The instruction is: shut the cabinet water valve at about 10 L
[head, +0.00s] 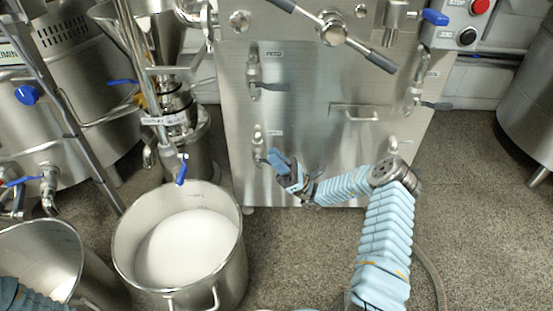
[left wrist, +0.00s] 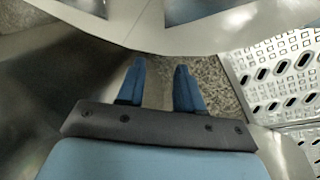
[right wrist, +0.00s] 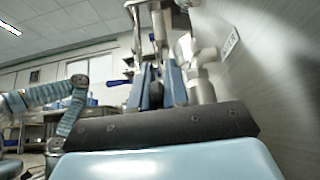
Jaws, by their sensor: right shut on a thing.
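The water valve (head: 259,145) is a small metal valve low on the left of the steel cabinet front. In the right wrist view the valve body (right wrist: 203,72) stands beside the label reading WATER (right wrist: 230,40). My right gripper (head: 283,162) is at this valve, shut on its handle; the fingers hide most of the handle, so its angle is unclear. In the right wrist view the fingers (right wrist: 162,85) are close together. My left gripper (left wrist: 160,84) is open and empty, above the floor; only its blue arm sleeve shows in the head view.
A large steel pot (head: 230,280) with white contents stands on the floor left of the valve. A second pot (head: 100,275) stands further left. Other cabinet valves (head: 253,75) sit above. A blue-handled outlet (head: 181,168) hangs over the pot.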

